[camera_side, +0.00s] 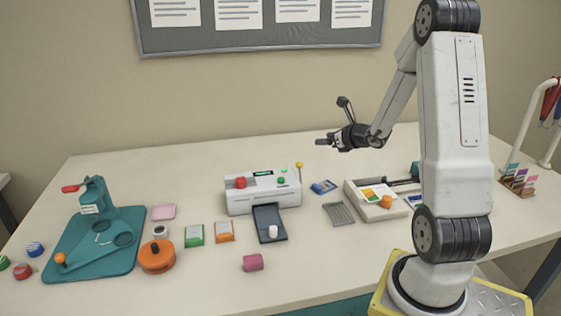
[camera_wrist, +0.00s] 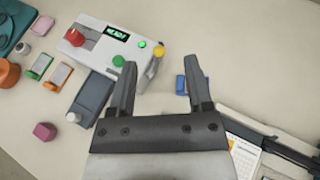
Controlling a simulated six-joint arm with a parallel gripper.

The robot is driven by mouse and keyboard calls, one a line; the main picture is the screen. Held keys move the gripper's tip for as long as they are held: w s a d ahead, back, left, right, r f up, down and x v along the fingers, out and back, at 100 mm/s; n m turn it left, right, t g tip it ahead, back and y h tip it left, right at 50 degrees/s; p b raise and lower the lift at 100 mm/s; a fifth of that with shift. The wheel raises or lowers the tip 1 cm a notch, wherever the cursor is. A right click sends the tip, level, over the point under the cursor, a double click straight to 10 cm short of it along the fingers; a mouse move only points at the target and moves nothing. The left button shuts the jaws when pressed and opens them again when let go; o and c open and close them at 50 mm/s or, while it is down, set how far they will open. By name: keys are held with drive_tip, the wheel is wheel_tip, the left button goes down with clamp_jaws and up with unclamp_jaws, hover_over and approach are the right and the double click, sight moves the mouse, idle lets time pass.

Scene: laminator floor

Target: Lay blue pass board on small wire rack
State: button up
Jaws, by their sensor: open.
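The blue pass board (camera_side: 323,187) lies flat on the table, right of the white laminator. In the wrist view the blue board (camera_wrist: 180,85) shows between my fingers, partly hidden by the right one. The small wire rack (camera_side: 339,213) is a grey slatted piece on the table, just in front of the board. It is hidden behind my gripper in the wrist view. My gripper (camera_side: 322,141) is open and empty, held well above the table, above and behind the board in the side view. Its open fingers (camera_wrist: 161,66) also show in the wrist view.
The laminator (camera_side: 262,190) stands left of the board, with a dark tray (camera_side: 269,224) in front. A paper trimmer (camera_side: 377,203) is close on the rack's right. Green (camera_side: 194,235) and orange (camera_side: 225,231) boards and a pink block (camera_side: 253,262) lie further left. Table front of the rack is clear.

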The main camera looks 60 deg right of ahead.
drive_tip(key=s+d+m+h, duration=0.1)
drive_tip(key=d+m, duration=0.1)
drive_tip(key=d, duration=0.1)
approach(315, 184)
drive_tip(key=shift+w+f+h, duration=0.3)
drive_tip(key=shift+w, duration=0.45)
drive_tip(key=shift+w, duration=0.1)
drive_tip(key=shift+x, duration=1.25)
drive_tip(key=shift+f, duration=0.1)
drive_tip(key=shift+x, duration=2.55)
drive_tip(key=shift+d, duration=0.1)
